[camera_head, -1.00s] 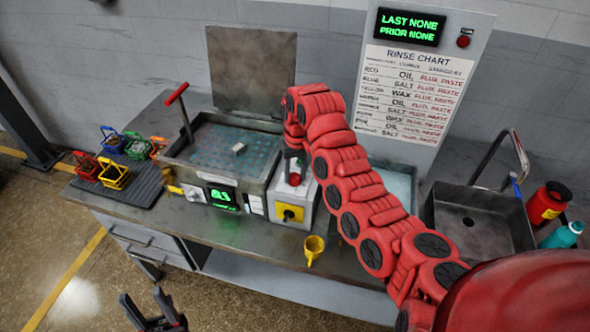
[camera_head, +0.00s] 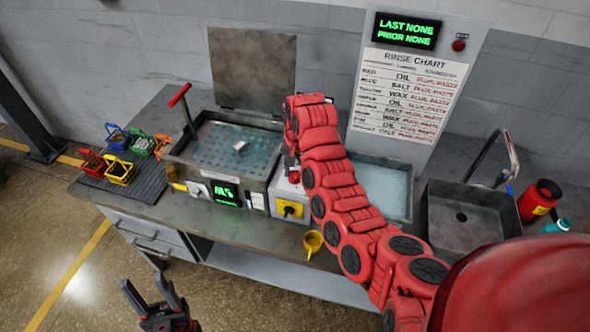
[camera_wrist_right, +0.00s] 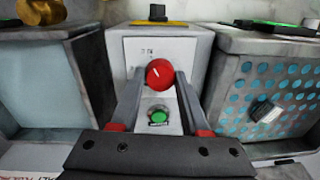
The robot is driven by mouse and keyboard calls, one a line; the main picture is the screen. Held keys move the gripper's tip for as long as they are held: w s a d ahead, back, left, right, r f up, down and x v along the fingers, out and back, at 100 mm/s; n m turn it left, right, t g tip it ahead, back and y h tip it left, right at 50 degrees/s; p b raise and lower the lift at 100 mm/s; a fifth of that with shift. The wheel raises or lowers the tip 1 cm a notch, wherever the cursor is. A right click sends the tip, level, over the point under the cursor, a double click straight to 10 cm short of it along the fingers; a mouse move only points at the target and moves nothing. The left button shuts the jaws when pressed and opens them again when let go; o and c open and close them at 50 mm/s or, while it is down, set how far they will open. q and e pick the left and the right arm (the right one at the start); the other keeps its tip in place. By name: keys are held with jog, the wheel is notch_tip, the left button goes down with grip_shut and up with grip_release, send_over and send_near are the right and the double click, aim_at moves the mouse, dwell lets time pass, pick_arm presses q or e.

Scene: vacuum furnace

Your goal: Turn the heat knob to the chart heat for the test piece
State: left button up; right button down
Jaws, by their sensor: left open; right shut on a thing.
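A red round knob (camera_wrist_right: 159,73) with a white mark sits on the pale box (camera_wrist_right: 195,60) in the right wrist view. My right gripper (camera_wrist_right: 159,80) is shut on this knob, one finger on each side. A green button (camera_wrist_right: 158,116) is below the knob. In the head view my right arm hides most of the knob and gripper. A small pale piece (camera_head: 240,146), perhaps the test piece, lies on the perforated plate of the open bath (camera_head: 270,178). My left gripper (camera_head: 147,283) is open and empty, low in front of the bench.
A green-lit display (camera_head: 226,194) is on the bath's front. The rinse chart (camera_head: 408,95) stands behind, under a screen reading LAST NONE, PRIOR NONE.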

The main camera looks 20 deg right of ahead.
aim_at(298, 175)
jog(key=shift+w+r, duration=0.1)
dwell(0.3)
jog(key=shift+c, duration=1.9)
grip_release()
jog(key=shift+d+r, duration=0.1)
jog(key=shift+r, duration=0.2)
notch_tip(298, 175, up, 17)
jog(key=shift+s+d+f+b, duration=0.2)
jog(key=shift+s+d+b, duration=0.1)
jog(key=shift+s, duration=0.05)
